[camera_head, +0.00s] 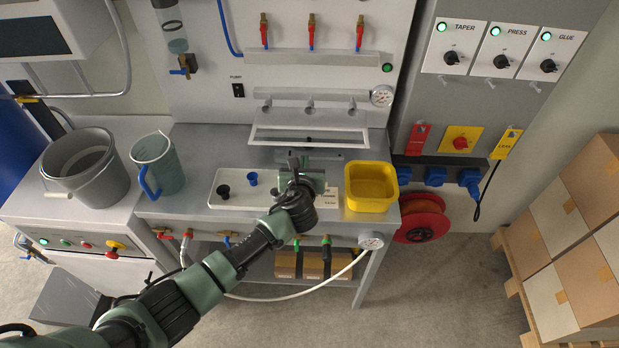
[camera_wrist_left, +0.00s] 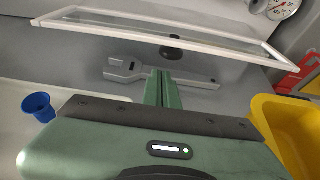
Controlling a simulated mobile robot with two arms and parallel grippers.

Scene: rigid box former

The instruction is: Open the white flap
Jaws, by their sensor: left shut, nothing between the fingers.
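The white flap (camera_head: 275,143) is a white-framed, see-through panel at the back of the bench, below a row of small taps. In the left wrist view its white frame (camera_wrist_left: 120,33) stands tilted above a grey recess, with a gap under its lower edge. My left gripper (camera_head: 294,161) is just in front of and below the flap. In the left wrist view its green fingers (camera_wrist_left: 163,76) are together and empty, pointing at the space below the frame. They look apart from the frame. My right gripper is in neither view.
A grey wrench-shaped part (camera_wrist_left: 125,69) lies behind my fingers. A yellow bin (camera_head: 371,188) stands to the right, and a white tray (camera_head: 226,198) with a blue cup (camera_wrist_left: 38,106) to the left. A jug (camera_head: 160,163) and bucket (camera_head: 88,170) stand farther left.

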